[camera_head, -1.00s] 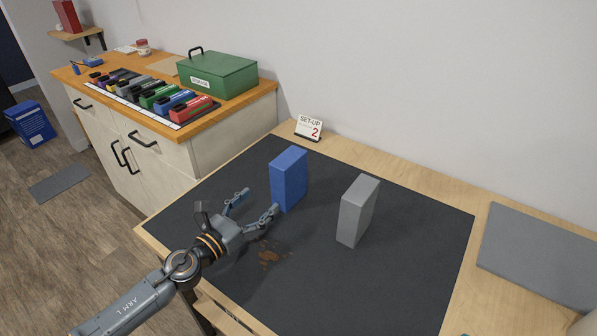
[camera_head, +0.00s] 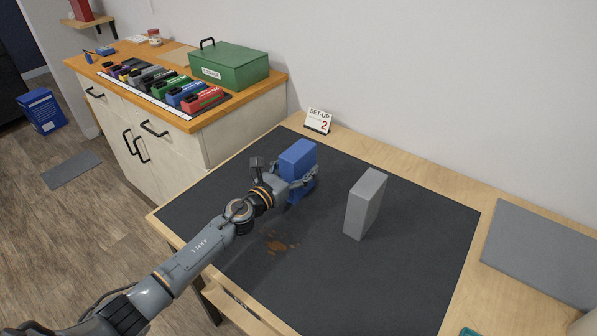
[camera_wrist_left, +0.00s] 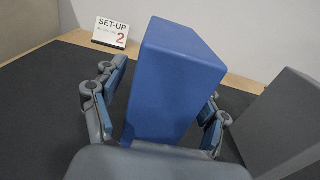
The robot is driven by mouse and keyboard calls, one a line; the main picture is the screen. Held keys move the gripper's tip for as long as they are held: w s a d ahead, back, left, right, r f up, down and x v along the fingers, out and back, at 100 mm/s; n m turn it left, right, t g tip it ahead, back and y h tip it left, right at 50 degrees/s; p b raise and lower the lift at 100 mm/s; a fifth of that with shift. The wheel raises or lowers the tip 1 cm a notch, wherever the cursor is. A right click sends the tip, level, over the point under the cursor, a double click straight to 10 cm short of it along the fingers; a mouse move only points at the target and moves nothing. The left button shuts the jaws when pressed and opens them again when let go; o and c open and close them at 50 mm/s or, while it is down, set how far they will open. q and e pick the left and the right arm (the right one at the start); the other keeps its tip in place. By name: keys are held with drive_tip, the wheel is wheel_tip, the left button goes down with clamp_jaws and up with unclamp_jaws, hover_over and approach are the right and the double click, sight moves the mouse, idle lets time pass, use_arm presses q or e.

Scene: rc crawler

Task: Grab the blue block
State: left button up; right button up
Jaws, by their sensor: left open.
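The blue block (camera_head: 298,158) stands upright on the dark mat (camera_head: 400,270), toward the back left of the table. It also fills the middle of the left wrist view (camera_wrist_left: 174,85). My left gripper (camera_head: 303,181) is open, with one finger on each side of the block. In the left wrist view the fingers (camera_wrist_left: 160,105) flank the block, and a narrow gap shows on its left side. Whether the right finger touches the block, I cannot tell. The block's lower part is partly hidden behind the gripper. My right gripper is not in view.
A grey block (camera_head: 365,204) stands upright to the right of the blue one. A "SET-UP 2" sign (camera_head: 318,121) stands behind, by the wall. A grey pad (camera_head: 545,250) lies at the right. A brown stain (camera_head: 278,243) marks the mat. The mat's front is clear.

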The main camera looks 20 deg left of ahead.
use_arm(q)
clamp_jaws()
drive_tip(key=shift+r, duration=0.1)
idle(0.3)
